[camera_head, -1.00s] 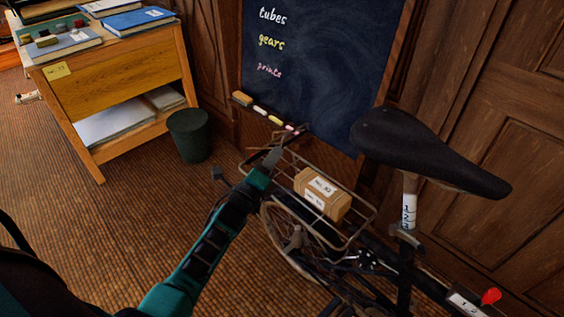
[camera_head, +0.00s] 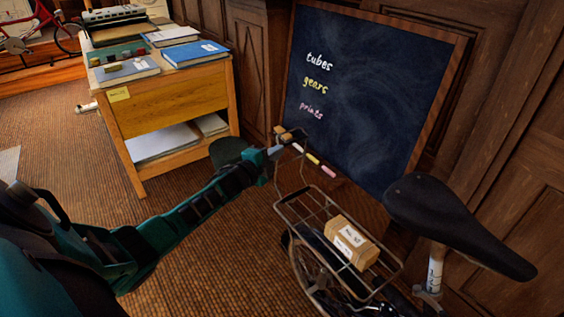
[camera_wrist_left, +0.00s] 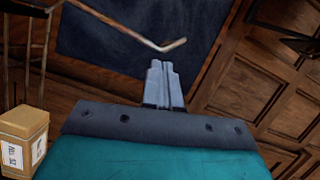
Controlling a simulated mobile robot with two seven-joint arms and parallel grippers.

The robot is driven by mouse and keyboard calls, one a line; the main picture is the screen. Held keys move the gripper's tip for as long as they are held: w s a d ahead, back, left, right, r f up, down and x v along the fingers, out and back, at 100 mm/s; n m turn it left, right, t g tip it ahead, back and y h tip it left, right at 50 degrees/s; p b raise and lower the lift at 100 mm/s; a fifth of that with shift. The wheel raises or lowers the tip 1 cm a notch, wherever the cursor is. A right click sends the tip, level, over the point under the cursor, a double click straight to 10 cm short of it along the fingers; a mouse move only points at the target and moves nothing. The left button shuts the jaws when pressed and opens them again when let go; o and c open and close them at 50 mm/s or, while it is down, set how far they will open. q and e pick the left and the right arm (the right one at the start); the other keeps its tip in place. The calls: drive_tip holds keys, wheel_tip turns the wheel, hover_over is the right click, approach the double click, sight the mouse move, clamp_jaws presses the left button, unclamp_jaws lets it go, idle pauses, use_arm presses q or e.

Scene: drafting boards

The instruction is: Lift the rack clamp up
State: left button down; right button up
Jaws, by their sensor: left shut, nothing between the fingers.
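I cannot tell whether the fingers touch the wire. My right gripper is not in view.
A cardboard box (camera_head: 351,243) lies on the rack. The black saddle (camera_head: 455,225) is to its right. The chalkboard (camera_head: 375,90) and its ledge are close behind. The front floor is clear.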

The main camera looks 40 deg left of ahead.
use_arm(q)
drive_tip(key=shift+w+a, duration=0.1)
drive_tip(key=shift+a, duration=0.8)
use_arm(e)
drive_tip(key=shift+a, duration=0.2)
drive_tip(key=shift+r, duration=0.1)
use_arm(q)
drive_tip(key=shift+a+f, duration=0.1)
